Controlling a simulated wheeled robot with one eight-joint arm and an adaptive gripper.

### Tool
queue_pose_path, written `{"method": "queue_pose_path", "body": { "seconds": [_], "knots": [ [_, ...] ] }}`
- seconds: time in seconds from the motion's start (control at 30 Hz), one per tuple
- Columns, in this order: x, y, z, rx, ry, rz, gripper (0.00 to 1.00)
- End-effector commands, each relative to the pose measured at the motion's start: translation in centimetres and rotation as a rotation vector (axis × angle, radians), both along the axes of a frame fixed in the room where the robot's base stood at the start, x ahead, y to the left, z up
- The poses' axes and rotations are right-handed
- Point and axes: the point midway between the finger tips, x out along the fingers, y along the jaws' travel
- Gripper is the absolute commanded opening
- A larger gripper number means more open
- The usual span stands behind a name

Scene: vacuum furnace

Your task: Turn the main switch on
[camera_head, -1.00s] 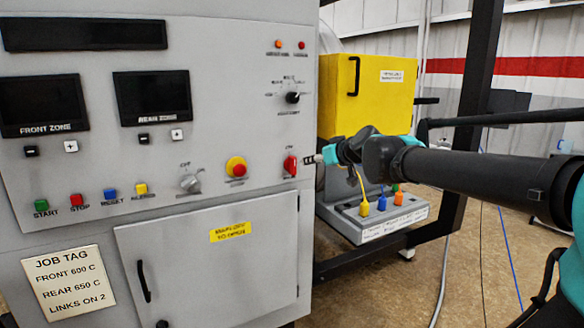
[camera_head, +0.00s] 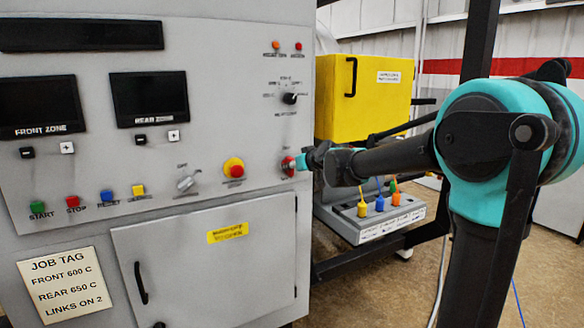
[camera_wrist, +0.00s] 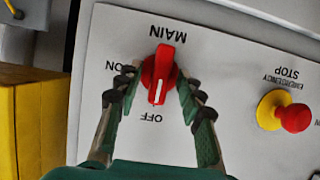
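The main switch is a red rotary knob (camera_wrist: 160,72) on a light grey panel, labelled MAIN, ON and OFF in the wrist view, where the lettering is upside down. The white mark on the knob points at OFF. My gripper (camera_wrist: 154,80) is open, with one finger on each side of the knob. A gap shows at the left finger; the right finger is close to the knob, and I cannot tell if it touches. In the head view the red switch (camera_head: 288,166) is partly hidden by my gripper (camera_head: 302,161), which is right at it.
A yellow and red emergency stop (camera_wrist: 284,111) sits beside the switch; it also shows in the head view (camera_head: 234,168). A grey selector (camera_head: 186,181) is further left. A yellow box (camera_head: 364,98) and a plug unit (camera_head: 372,222) stand right of the cabinet.

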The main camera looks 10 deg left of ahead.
Motion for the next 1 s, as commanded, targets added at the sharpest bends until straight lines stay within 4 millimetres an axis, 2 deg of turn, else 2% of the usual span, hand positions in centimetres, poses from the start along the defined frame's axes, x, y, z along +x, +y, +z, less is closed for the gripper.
{"method": "queue_pose_path", "body": {
  "seconds": [0.4, 0.7, 1.0],
  "knots": [
    [0.44, 0.30, -0.24, 0.000, 0.000, 0.000, 0.37],
    [0.42, 0.29, -0.23, 0.000, 0.000, 0.000, 0.00],
    [0.43, 0.27, -0.24, 0.010, 0.008, 0.000, 0.00]
  ]
}}
